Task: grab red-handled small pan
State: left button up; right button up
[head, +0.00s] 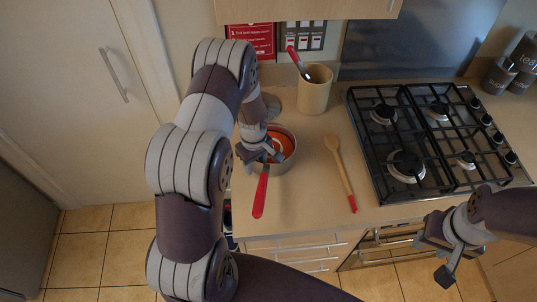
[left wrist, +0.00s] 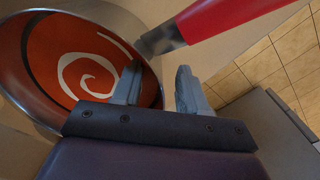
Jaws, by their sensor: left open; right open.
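The small pan (head: 288,168) stands on the counter in the head view, with orange-red contents and a red handle (head: 260,193) pointing toward the counter's front edge. In the left wrist view the pan's orange inside with a pale swirl (left wrist: 85,60) fills the upper left. The red handle (left wrist: 225,15) runs to the upper right from a grey metal joint. My left gripper (head: 262,155) is over the pan's near-left part; its two fingers (left wrist: 157,88) are apart with nothing between them, close to the handle's joint. My right gripper (head: 445,250) is open and empty, in front of the counter at the right.
A wooden spoon with a red handle (head: 341,170) lies right of the pan. A beige utensil pot (head: 314,90) stands behind. A gas hob (head: 425,135) is to the right. The counter between pan and spoon is clear.

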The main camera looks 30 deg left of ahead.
pick_arm(q)
jog(key=shift+f, duration=0.1)
grip_shut()
jog(key=shift+s, duration=0.1)
dwell(1.1)
